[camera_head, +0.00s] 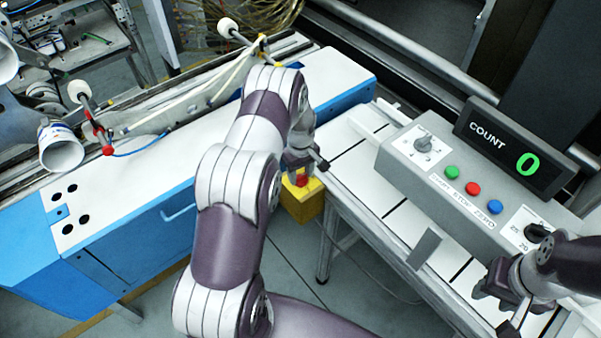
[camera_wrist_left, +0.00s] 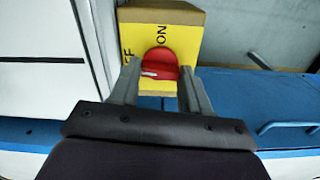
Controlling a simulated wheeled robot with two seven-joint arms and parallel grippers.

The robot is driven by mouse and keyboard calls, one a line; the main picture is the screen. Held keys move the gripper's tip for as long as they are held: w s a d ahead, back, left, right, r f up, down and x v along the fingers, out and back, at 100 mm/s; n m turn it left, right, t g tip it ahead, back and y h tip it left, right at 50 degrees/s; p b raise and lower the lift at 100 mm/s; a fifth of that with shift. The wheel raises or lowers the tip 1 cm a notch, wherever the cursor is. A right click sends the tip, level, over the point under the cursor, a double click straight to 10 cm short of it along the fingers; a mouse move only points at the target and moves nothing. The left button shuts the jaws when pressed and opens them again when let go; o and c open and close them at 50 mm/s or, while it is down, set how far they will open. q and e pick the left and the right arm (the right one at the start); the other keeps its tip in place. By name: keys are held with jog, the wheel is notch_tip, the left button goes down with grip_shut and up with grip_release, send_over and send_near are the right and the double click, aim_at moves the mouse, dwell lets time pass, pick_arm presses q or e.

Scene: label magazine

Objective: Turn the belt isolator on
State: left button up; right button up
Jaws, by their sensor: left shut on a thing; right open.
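The belt isolator is a yellow box (camera_head: 301,207) with a red rotary knob (camera_head: 302,180), beside the conveyor in the head view. In the left wrist view the yellow box (camera_wrist_left: 187,28) carries "ON" above the red knob (camera_wrist_left: 160,60) and a partly hidden label ending in "FF" at its left. A short white mark shows on the knob's lower left. My left gripper (camera_wrist_left: 161,72) is shut on the knob, one finger at each side. In the head view my left gripper (camera_head: 302,166) partly covers it. My right gripper (camera_head: 505,300) is open and empty over the conveyor's near end.
A grey control panel (camera_head: 455,178) with a selector, coloured buttons and a dial stands on the conveyor (camera_head: 350,165). Its count display (camera_head: 515,150) reads 0. A blue and white machine (camera_head: 130,215) stands at the left. Grey floor (camera_head: 280,270) lies between.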

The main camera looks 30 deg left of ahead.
aim_at(300, 176)
pick_arm(q)
jog(key=m+b, duration=0.1)
jog(key=m, duration=0.2)
jog(key=shift+m, duration=0.3)
jog(key=m+b, duration=0.1)
jog(key=m, duration=0.3)
jog(key=shift+m, duration=0.3)
jog(key=m, duration=0.4)
jog(key=shift+b, duration=0.35)
jog(key=shift+w+r+m, duration=0.1)
jog(key=shift+m, duration=2)
jog(key=o, duration=1.1)
jog(key=shift+c, duration=0.2)
jog(key=shift+r, duration=0.1)
notch_tip(300, 176, up, 12)
jog(key=b, duration=0.1)
jog(key=shift+r+b, duration=0.25)
jog(key=shift+b, duration=0.15)
